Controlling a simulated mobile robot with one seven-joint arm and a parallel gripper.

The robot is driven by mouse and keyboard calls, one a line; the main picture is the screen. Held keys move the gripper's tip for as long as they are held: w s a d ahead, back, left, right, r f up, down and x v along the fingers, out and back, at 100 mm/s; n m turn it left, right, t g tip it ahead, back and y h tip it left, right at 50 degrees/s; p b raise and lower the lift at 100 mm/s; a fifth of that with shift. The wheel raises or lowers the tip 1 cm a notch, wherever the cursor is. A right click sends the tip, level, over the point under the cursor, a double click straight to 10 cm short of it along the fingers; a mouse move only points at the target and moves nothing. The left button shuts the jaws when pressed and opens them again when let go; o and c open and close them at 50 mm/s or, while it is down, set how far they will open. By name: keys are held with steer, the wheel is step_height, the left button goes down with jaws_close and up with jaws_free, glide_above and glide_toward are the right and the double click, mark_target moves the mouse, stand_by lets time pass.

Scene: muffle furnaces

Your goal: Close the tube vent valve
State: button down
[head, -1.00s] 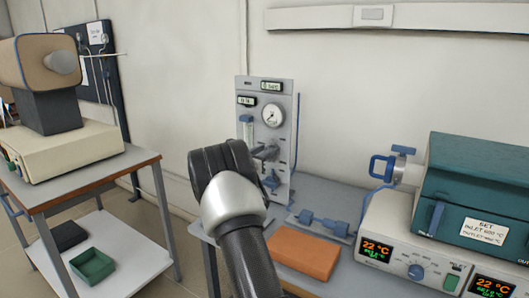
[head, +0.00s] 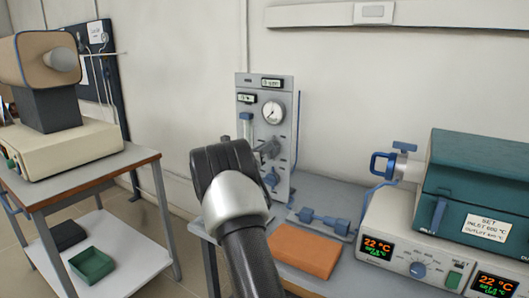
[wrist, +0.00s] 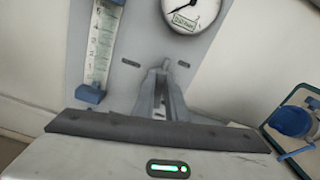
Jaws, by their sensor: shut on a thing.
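The gas panel (head: 283,140) stands upright at the back of the bench, with a round gauge (head: 272,109) and a flow tube (head: 246,127). My gripper (head: 270,149) is at the panel's front, below the gauge, partly behind my dark arm. In the wrist view, my gripper (wrist: 162,92) has its fingers close together around a small part on the panel. That part is mostly hidden; I cannot tell its shape or turn. A blue valve (head: 403,147) sits at the furnace's tube end.
The teal furnace (head: 475,180) on its control box is at the right. An orange block (head: 304,251) and a blue fitting (head: 325,221) lie on the bench. A side table at the left holds a beige device (head: 62,150) and a green tray (head: 92,265).

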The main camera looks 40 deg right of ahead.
steer(key=shift+w+a+f+n+p, duration=0.1)
steer(key=shift+w+f+n+p, duration=0.2)
steer(key=shift+n, duration=2.25)
steer(key=shift+w+a+f+n+p, duration=0.2)
steer(key=shift+f+n+p, duration=0.15)
steer(key=shift+n, duration=2.25)
steer(key=shift+w+a+f+n+p, duration=0.1)
steer(key=shift+w+f+n+p, duration=0.2)
steer(key=shift+n, duration=2.25)
steer(key=shift+f, duration=0.1)
steer(key=c, duration=1.8)
jaws_free()
steer(key=shift+s, duration=0.1)
steer(key=p+v, duration=0.1)
steer(key=v, duration=1.6)
steer(key=shift+a, duration=0.2)
